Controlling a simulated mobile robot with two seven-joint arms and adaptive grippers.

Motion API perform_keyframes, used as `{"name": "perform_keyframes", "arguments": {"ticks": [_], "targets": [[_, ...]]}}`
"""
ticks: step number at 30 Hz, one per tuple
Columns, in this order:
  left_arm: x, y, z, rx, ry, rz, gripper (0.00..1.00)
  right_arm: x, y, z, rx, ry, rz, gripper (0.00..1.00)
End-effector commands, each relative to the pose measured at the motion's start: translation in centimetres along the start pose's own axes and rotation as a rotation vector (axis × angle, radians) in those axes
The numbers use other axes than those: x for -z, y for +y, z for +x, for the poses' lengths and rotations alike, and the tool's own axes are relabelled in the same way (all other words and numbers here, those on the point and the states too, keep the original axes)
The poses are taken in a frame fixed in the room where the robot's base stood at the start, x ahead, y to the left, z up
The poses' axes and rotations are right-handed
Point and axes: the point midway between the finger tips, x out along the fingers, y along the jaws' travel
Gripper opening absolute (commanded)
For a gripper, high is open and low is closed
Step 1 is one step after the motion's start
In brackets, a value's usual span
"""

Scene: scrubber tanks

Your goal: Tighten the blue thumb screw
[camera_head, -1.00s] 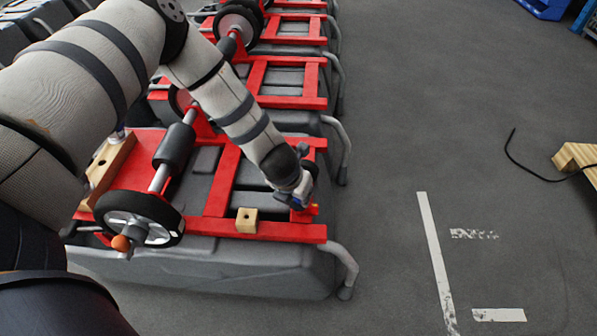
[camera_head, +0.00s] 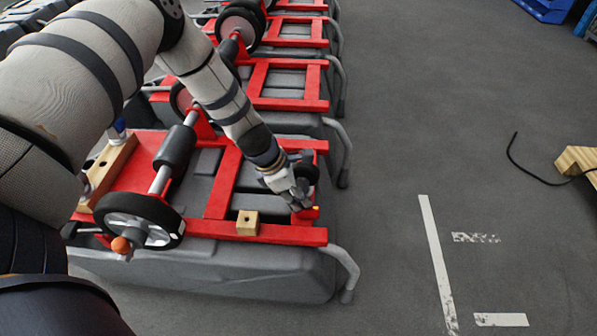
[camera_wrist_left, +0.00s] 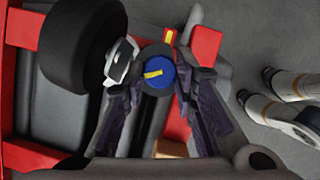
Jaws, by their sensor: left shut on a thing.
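The blue thumb screw (camera_wrist_left: 159,73) is a round blue knob with a yellow bar on its face, seen in the left wrist view. The bar lies nearly level in that picture. My left gripper (camera_wrist_left: 156,72) has its two dark fingers on either side of the knob, shut on it. In the head view my left gripper (camera_head: 301,199) is at the front right corner of the red frame (camera_head: 220,190). The knob is hidden there by the gripper. A yellow mark (camera_wrist_left: 169,37) sits on the red bracket just beyond the knob.
A black wheel (camera_wrist_left: 82,45) with a pale hub stands close left of the knob. A wooden block (camera_head: 248,221) sits on the frame's front bar. A grey handle rail (camera_head: 343,262) curves off the tank's right end. The floor to the right is mostly clear.

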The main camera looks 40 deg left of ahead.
Motion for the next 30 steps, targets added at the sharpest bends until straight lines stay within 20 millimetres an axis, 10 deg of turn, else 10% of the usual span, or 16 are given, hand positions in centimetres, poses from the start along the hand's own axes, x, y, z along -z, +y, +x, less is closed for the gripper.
{"name": "perform_keyframes", "arguments": {"ticks": [30], "targets": [[-0.16,0.37,-0.1,0.118,-0.002,0.292,0.0,-0.41,0.03,1.1,-0.001,-0.025,-0.001,0.0]]}}
